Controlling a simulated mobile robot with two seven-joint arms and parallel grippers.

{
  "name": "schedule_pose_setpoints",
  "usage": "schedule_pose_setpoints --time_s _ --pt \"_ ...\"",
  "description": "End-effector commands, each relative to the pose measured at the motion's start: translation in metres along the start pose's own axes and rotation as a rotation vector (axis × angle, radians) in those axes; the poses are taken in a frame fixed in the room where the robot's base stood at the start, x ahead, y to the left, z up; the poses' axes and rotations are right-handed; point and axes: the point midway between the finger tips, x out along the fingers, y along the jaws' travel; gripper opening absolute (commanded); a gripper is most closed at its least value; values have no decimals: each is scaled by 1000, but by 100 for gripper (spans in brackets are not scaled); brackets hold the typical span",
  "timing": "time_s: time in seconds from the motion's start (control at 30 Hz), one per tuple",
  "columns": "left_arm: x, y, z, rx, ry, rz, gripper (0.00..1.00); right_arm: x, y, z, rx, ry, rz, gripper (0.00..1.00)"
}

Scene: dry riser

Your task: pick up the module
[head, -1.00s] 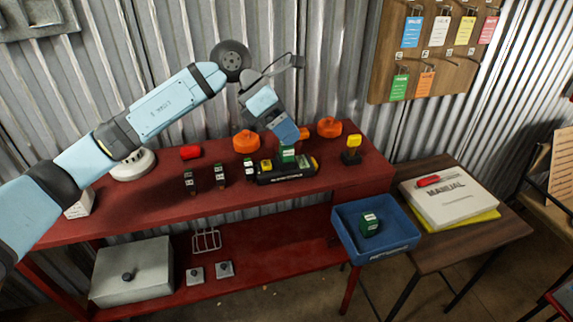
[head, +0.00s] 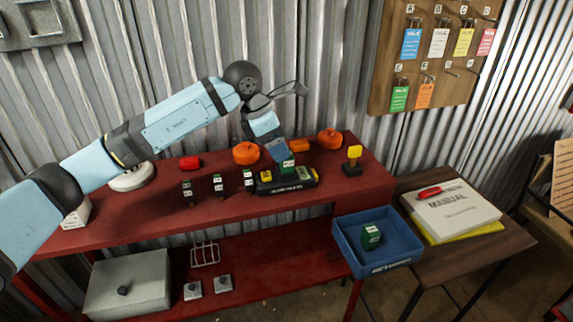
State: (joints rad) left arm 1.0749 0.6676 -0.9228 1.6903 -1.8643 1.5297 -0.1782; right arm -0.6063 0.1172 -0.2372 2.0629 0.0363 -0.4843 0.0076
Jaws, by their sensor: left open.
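A green module (head: 288,166) with a light label sits in a black holder (head: 287,187) on the red bench, beside yellow-topped parts in the same holder. Another green module (head: 370,234) lies in the blue tray (head: 404,262) at the right. My left gripper (head: 279,157) points down just behind and above the module in the holder. Its fingers are open, small in view and partly hidden, so I cannot tell whether they touch the module. My right gripper is not in view.
Several small dark modules (head: 218,185) stand left of the holder. Orange round handles (head: 246,153) stand behind it. A yellow-topped black part (head: 353,160) stands to its right. A manual (head: 455,209) lies on the side table. The bench front is clear.

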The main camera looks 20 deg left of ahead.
Motion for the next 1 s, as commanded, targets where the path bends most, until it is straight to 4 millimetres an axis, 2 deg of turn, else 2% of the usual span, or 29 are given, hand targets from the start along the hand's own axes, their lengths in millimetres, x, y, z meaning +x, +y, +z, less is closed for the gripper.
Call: schedule_pose_setpoints --time_s 0.3,0.57,0.67,0.8,0.9,1.0 --pt "43 4 8 -1 1 -3 72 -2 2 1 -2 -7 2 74" --pt "49 5 8 -1 0 -1 72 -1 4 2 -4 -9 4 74" --pt "49 5 8 0 0 -1 54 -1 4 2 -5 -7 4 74" --pt "49 5 8 0 0 -1 22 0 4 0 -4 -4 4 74" --pt "48 5 8 0 0 -1 14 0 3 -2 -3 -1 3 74" --pt "48 5 8 0 0 -1 14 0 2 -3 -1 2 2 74"
